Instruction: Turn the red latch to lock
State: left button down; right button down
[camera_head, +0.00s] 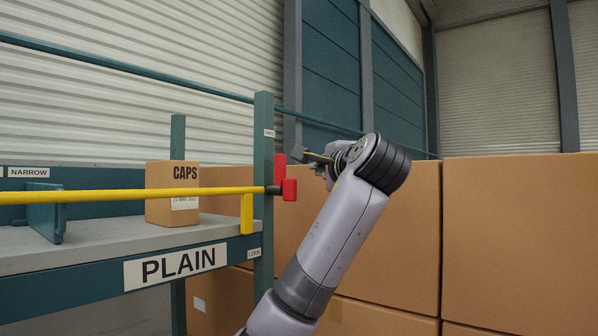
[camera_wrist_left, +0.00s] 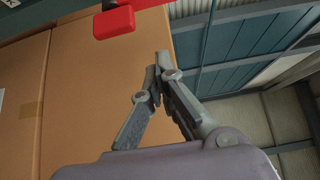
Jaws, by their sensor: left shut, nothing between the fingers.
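The red latch (camera_head: 289,190) is on the teal post (camera_head: 263,215), at the right end of the yellow bar (camera_head: 130,195). A red upright part stands just above and behind its block. My left gripper (camera_head: 308,156) is shut and empty, just up and right of the latch, apart from it. In the left wrist view the shut fingertips (camera_wrist_left: 160,62) are below and right of the red latch block (camera_wrist_left: 114,22). A small label reading LOCK (camera_head: 254,253) is low on the post. My right gripper is not in view.
The shelf (camera_head: 100,240) carries a PLAIN sign (camera_head: 176,266) and a CAPS box (camera_head: 172,195) behind the yellow bar. A yellow bracket (camera_head: 247,214) hangs beside the post. Large brown boxes (camera_head: 520,240) fill the space behind and right of my arm.

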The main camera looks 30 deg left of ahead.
aim_at(282, 178)
pick_arm(q)
jog(key=shift+w, duration=0.1)
jog(key=p+x, duration=0.7)
jog(key=x, duration=0.3)
jog(key=s+p, duration=0.1)
jog(key=s, duration=0.3)
jog(key=shift+s+a, duration=0.1)
jog(key=shift+s, duration=0.05)
